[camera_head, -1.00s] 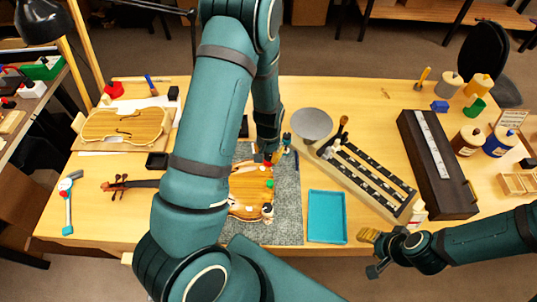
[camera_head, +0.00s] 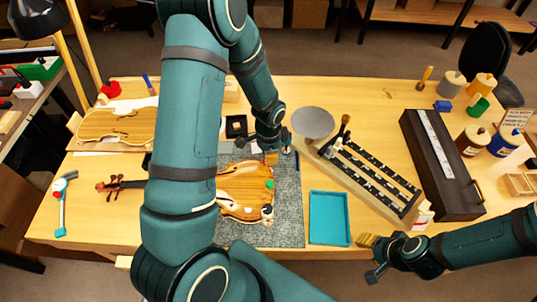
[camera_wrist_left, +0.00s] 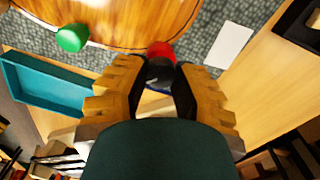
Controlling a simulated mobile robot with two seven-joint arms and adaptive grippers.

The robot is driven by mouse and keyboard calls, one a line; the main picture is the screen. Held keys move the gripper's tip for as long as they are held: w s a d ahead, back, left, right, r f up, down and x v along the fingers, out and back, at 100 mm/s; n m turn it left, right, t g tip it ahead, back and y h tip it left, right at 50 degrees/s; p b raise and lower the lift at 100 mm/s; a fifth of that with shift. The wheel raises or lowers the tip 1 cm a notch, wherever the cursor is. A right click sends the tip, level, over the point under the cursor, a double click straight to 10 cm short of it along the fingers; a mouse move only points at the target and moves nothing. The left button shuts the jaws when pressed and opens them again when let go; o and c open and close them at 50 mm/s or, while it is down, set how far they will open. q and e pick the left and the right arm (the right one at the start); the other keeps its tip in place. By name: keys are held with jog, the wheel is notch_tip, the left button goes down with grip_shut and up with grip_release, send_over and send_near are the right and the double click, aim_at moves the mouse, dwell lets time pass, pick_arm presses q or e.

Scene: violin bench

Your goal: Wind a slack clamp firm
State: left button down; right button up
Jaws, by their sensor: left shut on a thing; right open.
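The wooden violin body (camera_head: 238,190) lies on a grey mat (camera_head: 290,225), partly hidden by my left arm. A green clamp (camera_head: 270,184) and a white-and-dark clamp (camera_head: 267,211) sit at its right edge. My left gripper (camera_head: 271,158) is at the far right part of the violin's rim. In the left wrist view my left gripper (camera_wrist_left: 158,82) is shut on a dark clamp with a red part (camera_wrist_left: 161,51) at the violin's edge. The green clamp (camera_wrist_left: 72,38) stands apart from it. My right gripper (camera_head: 369,256) is open and empty in front of the table.
A blue tray (camera_head: 329,218) lies right of the mat. A long slotted rack (camera_head: 370,180), a round grey dish (camera_head: 313,122) and a dark case (camera_head: 440,160) stand further right. A second violin body (camera_head: 115,126) and a scroll neck (camera_head: 120,184) are at the left.

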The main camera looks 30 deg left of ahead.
pick_arm(q)
jog(key=shift+m, duration=0.6)
jog(key=c, duration=0.7)
grip_release()
notch_tip(320, 180, up, 12)
dwell(0.5)
